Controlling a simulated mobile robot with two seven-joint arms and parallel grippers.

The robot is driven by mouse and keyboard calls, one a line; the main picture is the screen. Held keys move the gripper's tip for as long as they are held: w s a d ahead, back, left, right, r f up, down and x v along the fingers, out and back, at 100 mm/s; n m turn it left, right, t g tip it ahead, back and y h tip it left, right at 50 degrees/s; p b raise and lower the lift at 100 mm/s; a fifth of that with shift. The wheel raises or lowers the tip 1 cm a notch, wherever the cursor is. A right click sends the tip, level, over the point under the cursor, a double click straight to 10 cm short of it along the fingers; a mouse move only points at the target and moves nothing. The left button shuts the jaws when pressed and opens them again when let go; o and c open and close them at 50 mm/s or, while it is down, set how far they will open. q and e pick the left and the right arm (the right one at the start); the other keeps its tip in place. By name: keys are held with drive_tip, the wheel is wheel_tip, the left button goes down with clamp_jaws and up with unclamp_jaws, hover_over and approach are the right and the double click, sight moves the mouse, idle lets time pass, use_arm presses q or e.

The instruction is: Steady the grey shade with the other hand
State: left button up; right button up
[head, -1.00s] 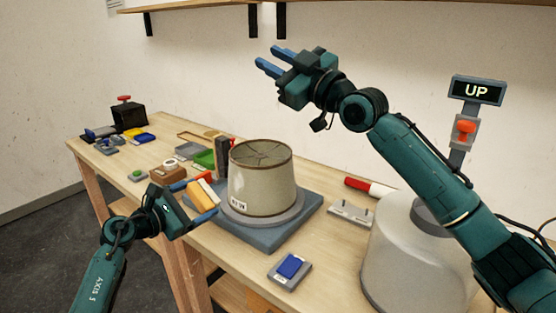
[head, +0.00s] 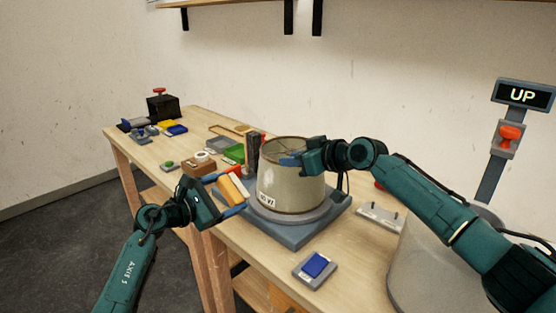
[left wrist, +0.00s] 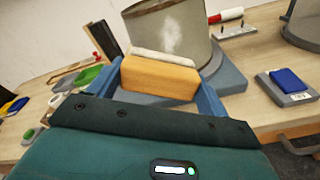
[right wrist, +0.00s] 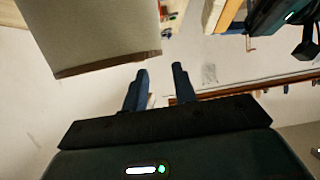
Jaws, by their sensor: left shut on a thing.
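The grey shade (head: 288,190) stands upright on a round grey base on a blue-grey slab. It also shows in the left wrist view (left wrist: 165,35), with a pale smudge on its side. My left gripper (head: 229,194) is shut on an orange block with a white pad (left wrist: 160,78), left of the shade. The pad faces the shade; I cannot tell whether they touch. My right gripper (head: 290,159) is at the shade's upper right rim. In the right wrist view its fingers (right wrist: 160,85) are apart with nothing between them, beside the shade (right wrist: 90,30).
A large pale drum (head: 430,265) stands at the right, near a post with an "UP" sign (head: 522,95) and red knob (head: 510,135). A blue block on a grey pad (head: 317,265) lies in front. Small parts and a black box (head: 162,107) fill the left bench.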

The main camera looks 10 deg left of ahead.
sight(270, 161)
drive_tip(key=x, duration=0.4)
drive_tip(key=shift+w+a+f, duration=0.1)
drive_tip(key=shift+a+f, duration=0.05)
drive_tip(key=shift+a, duration=0.15)
drive_tip(key=shift+x, duration=1.35)
drive_tip(key=shift+w, duration=0.1)
drive_tip(key=shift+c, duration=0.5)
clamp_jaws()
drive_tip(key=shift+d+f, duration=0.1)
drive_tip(key=shift+f, duration=0.05)
